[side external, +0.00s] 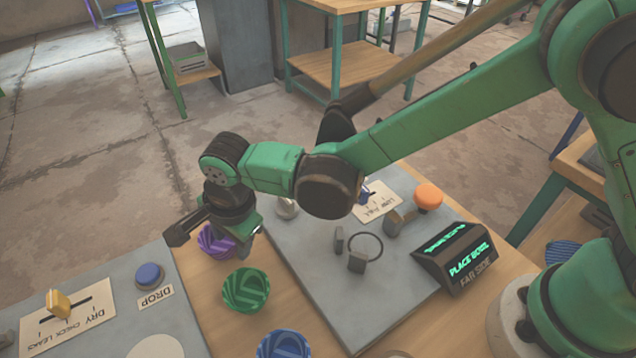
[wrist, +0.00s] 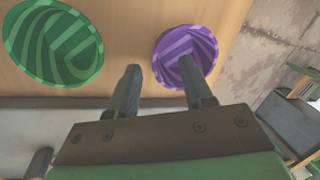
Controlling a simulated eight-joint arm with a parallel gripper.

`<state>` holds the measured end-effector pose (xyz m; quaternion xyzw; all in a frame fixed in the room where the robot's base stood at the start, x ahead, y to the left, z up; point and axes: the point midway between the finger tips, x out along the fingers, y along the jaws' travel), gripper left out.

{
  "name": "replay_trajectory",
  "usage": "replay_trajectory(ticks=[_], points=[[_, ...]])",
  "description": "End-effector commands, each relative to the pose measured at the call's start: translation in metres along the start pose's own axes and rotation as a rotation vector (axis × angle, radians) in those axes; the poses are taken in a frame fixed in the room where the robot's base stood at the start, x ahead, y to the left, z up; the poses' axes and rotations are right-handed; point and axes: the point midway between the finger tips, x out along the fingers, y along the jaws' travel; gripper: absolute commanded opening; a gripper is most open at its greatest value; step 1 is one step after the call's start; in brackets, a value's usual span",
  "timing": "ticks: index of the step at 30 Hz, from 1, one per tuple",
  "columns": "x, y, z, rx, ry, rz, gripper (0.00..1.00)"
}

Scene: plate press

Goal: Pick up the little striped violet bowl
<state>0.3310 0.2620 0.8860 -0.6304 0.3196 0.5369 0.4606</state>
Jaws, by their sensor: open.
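The little striped violet bowl (side external: 212,246) sits on the wooden table at the left edge of the grey panel, partly hidden by my gripper (side external: 222,236). In the wrist view, the violet bowl (wrist: 172,50) is at top centre. My gripper (wrist: 160,68) is open and empty. Its right finger overlaps the bowl's inside, and its left finger is just left of the rim, with the near-left rim between them. I cannot tell whether the fingers reach below the rim or touch it.
A striped green bowl (side external: 246,291) stands close beside the violet one, and a blue bowl (side external: 284,346) is nearer. The grey panel (side external: 300,270) carries a ring fixture, an orange button (side external: 428,196) and a display box (side external: 454,258). Another panel with a blue DROP button (side external: 150,275) is left.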

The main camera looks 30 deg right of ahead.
Motion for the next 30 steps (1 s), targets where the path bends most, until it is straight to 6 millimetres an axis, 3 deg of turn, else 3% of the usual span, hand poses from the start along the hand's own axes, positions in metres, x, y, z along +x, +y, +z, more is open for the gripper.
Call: replay_trajectory(ticks=[4,13,18,30], points=[[0.0116,0.0001,-0.0004,0.000,0.000,-0.001,0.45],[0.0140,0.0003,-0.0006,-0.001,0.000,-0.001,0.45],[0.0138,0.0003,-0.0005,-0.001,-0.001,-0.001,0.00],[0.0136,0.0003,-0.0007,0.000,0.000,0.000,0.00]])
